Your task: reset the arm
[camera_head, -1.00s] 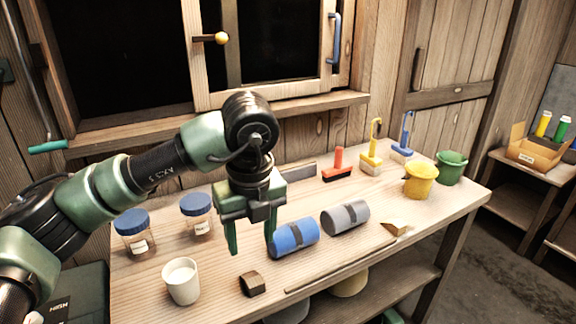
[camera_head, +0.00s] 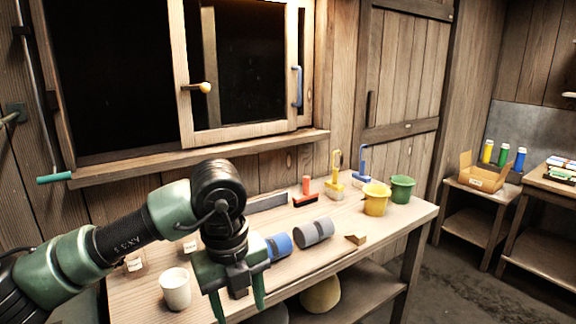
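My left arm (camera_head: 85,252) comes in from the left over the wooden workbench (camera_head: 335,265). Its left gripper (camera_head: 238,303) points down, with its two green fingers apart and nothing seen between them. In the picture it overlaps the front of the bench, right of the white cup (camera_head: 176,292) and in front of the blue cylinder (camera_head: 280,245), which it partly covers. A small dark block (camera_head: 238,293) shows partly behind the gripper. My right gripper is not in view.
A grey cylinder (camera_head: 314,232), a wedge (camera_head: 356,238), a red-handled brush (camera_head: 306,192), a yellow pot (camera_head: 376,200) and a green pot (camera_head: 402,188) stand to the right on the bench. A window with a sill (camera_head: 250,155) stands behind.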

